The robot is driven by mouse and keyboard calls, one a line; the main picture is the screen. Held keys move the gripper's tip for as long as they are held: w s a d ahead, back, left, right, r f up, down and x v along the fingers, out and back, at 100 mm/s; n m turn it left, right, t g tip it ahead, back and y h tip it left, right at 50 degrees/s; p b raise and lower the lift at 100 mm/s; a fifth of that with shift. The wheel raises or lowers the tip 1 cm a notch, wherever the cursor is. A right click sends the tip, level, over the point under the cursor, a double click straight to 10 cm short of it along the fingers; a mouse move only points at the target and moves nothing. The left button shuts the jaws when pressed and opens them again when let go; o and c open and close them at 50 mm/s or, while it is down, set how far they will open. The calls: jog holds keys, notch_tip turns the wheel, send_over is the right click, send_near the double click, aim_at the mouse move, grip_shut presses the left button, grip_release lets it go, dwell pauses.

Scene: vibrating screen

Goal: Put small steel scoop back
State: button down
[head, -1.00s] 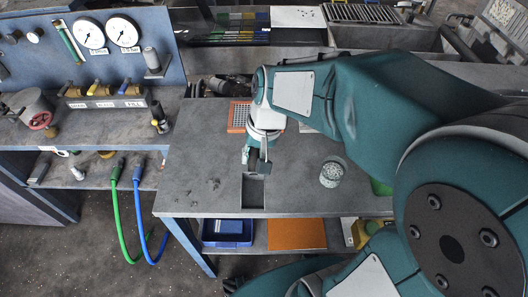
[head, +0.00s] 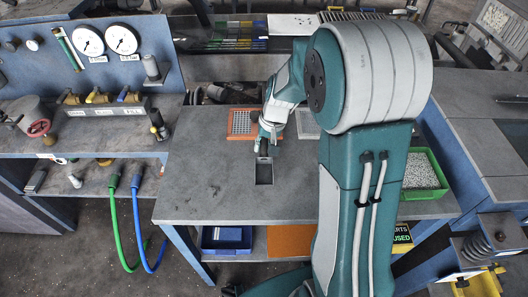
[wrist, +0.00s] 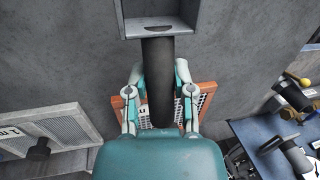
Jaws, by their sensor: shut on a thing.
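The small steel scoop (head: 264,174) has a grey rectangular pan and a dark round handle. In the head view it is over the grey worktable (head: 205,180), pan toward the front edge; I cannot tell whether it touches the top. In the wrist view the pan (wrist: 158,26) is at the top and the handle (wrist: 158,85) runs down between my fingers. My gripper (head: 265,146) is shut on the handle, one finger on each side, as it also shows in the wrist view (wrist: 158,98).
An orange-framed perforated screen (head: 240,123) lies behind my gripper, with a grey-framed screen (head: 308,124) to its right. A green tray of pale granules (head: 422,170) is right of my arm. The left part of the table is clear. A valve bench (head: 105,133) stands further left.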

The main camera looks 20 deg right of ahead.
aim_at(264, 152)
jog(key=shift+w+d+f, duration=0.1)
jog(key=shift+w+f, duration=0.15)
jog(key=shift+f, duration=0.15)
jog(key=shift+d+x, duration=0.15)
jog(key=shift+x, duration=0.5)
jog(key=shift+d+x, duration=0.15)
jog(key=shift+x, duration=0.5)
jog(key=shift+s+f, duration=0.1)
jog(key=shift+f, duration=0.1)
jog(key=shift+c, duration=2.4)
grip_release()
jog(key=shift+r, duration=0.15)
jog(key=w+v, duration=0.1)
jog(key=v, duration=1)
jog(key=s+a+r+n+t+h, duration=0.1)
jog(key=s+r, duration=0.4)
jog(key=s, duration=0.6)
jog(key=s+a+r+n+t+h, duration=0.1)
jog(key=s+a+r+t, duration=0.2)
jog(key=s+r, duration=0.3)
jog(key=s+t, duration=0.1)
jog(key=s, duration=0.3)
jog(key=shift+s+a+n+h, duration=0.3)
jog(key=shift+s+a+n, duration=0.05)
jog(key=shift+s+n, duration=0.05)
